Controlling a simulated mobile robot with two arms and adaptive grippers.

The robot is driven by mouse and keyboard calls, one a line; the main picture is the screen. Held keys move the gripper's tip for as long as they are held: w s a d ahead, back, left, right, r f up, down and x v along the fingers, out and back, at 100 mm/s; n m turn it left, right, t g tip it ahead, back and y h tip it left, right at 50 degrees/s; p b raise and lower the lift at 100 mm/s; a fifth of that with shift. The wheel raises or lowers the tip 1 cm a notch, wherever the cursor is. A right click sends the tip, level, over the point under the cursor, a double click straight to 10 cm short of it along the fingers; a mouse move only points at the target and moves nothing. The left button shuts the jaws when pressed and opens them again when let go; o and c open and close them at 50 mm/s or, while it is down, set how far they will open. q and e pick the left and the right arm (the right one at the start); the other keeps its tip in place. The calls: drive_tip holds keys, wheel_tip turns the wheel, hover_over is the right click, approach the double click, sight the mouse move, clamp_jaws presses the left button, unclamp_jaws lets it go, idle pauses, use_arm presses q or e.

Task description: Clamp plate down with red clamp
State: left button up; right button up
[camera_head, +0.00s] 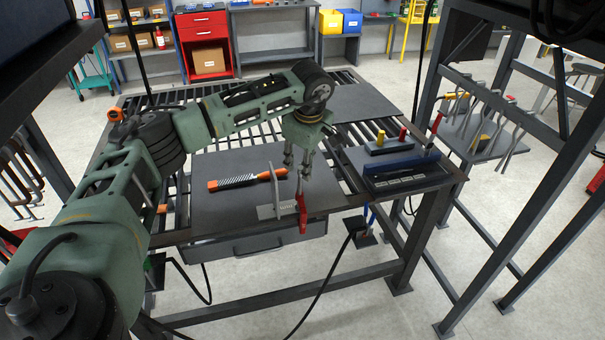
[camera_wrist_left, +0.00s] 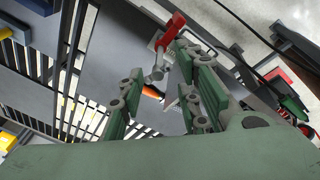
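The red clamp (camera_head: 302,213) stands at the front edge of the workbench, its red handle upright. It also shows in the wrist view (camera_wrist_left: 174,28), with a grey metal part reaching toward my fingers. A small grey plate (camera_head: 267,212) lies at the bench's front edge beside the clamp, partly hidden by a thin upright metal bar. My left gripper (camera_head: 303,178) points down just above and behind the clamp handle. Its two green fingers (camera_wrist_left: 160,95) are spread apart with nothing visibly between them, so it is open. My right gripper is not in view.
A file with an orange handle (camera_head: 247,180) lies on the dark bench mat behind the plate. A dark blue tool block (camera_head: 405,172) and a rack with red and yellow pieces (camera_head: 388,146) stand to the right.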

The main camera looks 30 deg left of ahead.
use_arm(q)
drive_tip(key=n+b, duration=0.3)
drive_tip(key=n, duration=0.9)
drive_tip(key=shift+s+a, duration=0.1)
drive_tip(key=shift+a, duration=0.05)
